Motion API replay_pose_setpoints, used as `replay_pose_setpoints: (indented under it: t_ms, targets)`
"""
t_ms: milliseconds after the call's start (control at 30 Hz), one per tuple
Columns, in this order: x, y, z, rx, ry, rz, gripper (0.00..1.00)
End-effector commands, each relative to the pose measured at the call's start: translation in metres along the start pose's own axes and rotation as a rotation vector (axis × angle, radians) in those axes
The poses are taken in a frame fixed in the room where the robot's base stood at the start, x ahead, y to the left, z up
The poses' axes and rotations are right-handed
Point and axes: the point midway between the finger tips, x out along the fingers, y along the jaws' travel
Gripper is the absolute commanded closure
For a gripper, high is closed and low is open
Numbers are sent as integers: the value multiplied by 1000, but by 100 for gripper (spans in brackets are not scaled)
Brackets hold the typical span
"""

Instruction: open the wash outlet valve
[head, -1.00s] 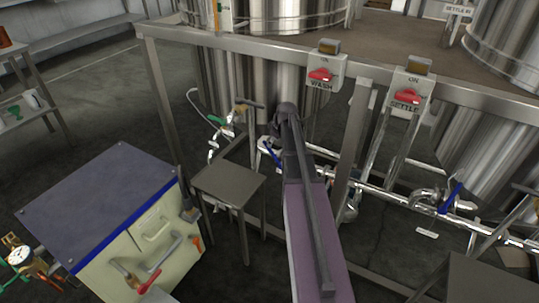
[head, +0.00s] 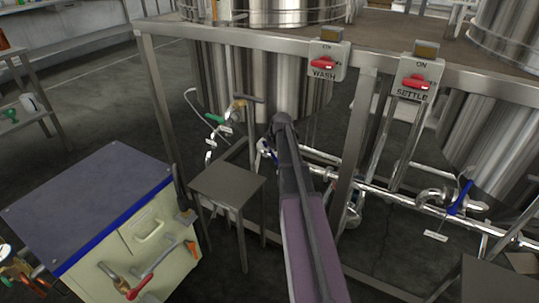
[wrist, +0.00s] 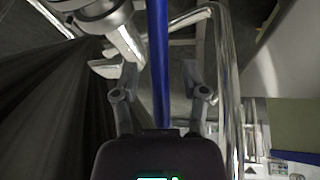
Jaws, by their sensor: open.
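The wash outlet valve's blue lever (head: 262,147) shows as a small blue piece beside my arm's far end, low in front of the wash tank (head: 262,75). In the wrist view the blue lever (wrist: 158,60) runs lengthwise down the middle. My gripper (wrist: 150,75) is open, with one finger on each side of the lever and gaps between. The lever's near end is hidden behind the gripper body. Whether the lever touches the palm I cannot tell. In the head view my arm hides the gripper.
A bright bent pipe (wrist: 228,80) runs close to the right finger, and a metal fitting (wrist: 105,20) lies beyond the left one. A frame post (head: 352,150) stands right of my arm, a small stand (head: 228,185) left. Another blue lever (head: 461,197) is at the right.

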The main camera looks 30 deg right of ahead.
Motion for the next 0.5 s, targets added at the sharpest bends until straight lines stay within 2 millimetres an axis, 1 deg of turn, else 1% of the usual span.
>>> replay_pose_setpoints:
  t_ms: [100, 433, 467, 500]
  targets:
    - [4, 0, 0, 0, 0, 0, 43]
    - [3, 0, 0, 0, 0, 0, 43]
    - [3, 0, 0, 0, 0, 0, 49]
    - [3, 0, 0, 0, 0, 0, 61]
